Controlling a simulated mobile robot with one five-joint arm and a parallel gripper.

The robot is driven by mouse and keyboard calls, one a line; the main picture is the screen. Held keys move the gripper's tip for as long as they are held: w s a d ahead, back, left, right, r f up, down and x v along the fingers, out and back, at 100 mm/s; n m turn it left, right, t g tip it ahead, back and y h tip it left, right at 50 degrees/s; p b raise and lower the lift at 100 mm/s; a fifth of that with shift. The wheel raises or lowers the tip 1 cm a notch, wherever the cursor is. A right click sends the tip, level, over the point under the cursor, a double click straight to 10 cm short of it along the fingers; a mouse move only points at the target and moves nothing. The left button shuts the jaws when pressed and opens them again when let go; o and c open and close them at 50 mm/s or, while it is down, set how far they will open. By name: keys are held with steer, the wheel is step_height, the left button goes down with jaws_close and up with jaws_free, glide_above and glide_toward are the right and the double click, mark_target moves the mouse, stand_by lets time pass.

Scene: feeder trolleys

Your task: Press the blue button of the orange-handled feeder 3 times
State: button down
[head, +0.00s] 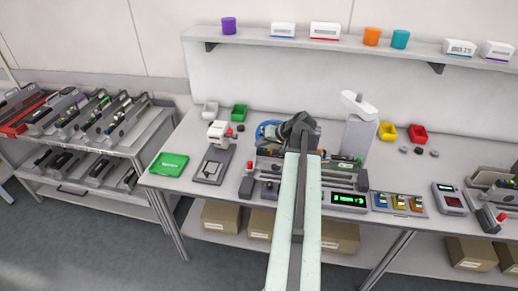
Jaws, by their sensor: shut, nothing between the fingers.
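My arm reaches up the middle of the head view over the workbench. Its dark end, with my gripper (282,136), is above the back of a grey feeder-like unit (270,165) on the bench. My gripper appears shut and empty; its fingertips are small and partly hidden. My arm covers the middle of this unit, and I cannot make out an orange handle or a blue button on it. Several more feeders (118,117) stand on the trolley (140,143) at left; their handle colours are too small to tell.
A green box (168,165), a grey device (212,165) and a red-knobbed post (247,180) are left of my arm. A green-lit display (349,200) and a panel of coloured switches (398,203) are right. A white upright device (360,125) stands behind.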

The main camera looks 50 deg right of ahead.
mark_target(261, 150)
steer(key=shift+r+p, duration=0.6)
steer(key=shift+r, duration=0.1)
step_height(261, 150, up, 5)
steer(key=p, duration=0.5)
stand_by(0.5)
